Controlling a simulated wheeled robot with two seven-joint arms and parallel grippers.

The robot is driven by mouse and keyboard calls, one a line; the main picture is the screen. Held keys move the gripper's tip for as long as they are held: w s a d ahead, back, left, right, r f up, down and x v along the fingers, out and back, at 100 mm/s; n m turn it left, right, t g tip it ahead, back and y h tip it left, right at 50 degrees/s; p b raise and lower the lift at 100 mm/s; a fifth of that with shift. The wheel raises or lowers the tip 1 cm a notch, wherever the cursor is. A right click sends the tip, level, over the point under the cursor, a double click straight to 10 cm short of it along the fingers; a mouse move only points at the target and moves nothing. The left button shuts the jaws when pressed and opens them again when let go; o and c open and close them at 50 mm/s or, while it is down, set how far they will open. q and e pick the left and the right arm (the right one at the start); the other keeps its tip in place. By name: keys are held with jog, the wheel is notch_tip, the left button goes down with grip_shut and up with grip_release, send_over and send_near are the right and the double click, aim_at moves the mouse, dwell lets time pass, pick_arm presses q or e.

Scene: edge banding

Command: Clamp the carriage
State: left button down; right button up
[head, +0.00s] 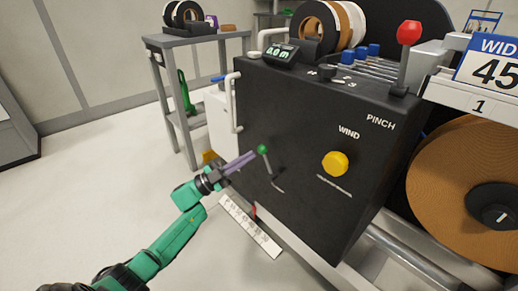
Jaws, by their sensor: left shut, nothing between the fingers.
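A lever with a green ball knob (263,149) stands on the front of the black machine box (310,125), low and left of the WIND label. Its dark arm runs from the knob down to the panel. My left gripper (252,156) reaches in from the left with its purple-grey fingers shut and empty. Its tips are at the left side of the green knob; I cannot tell whether they touch it. No part is labelled as the carriage. A white scale (250,228) with a red pointer (254,211) lies below the box. My right gripper is not in view.
A yellow knob (335,164) sits under WIND, and a red-knobbed lever (408,34) stands above PINCH. A small display (282,54) tops the box. A large brown roll (470,185) is at right. A grey cart (165,45) stands behind. Floor at left is clear.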

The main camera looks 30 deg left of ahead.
pick_arm(q)
jog(key=v, duration=0.4)
jog(key=shift+s+a, duration=0.15)
jog(key=shift+a, duration=0.05)
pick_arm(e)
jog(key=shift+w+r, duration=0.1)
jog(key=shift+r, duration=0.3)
pick_arm(q)
jog(key=shift+f, duration=0.1)
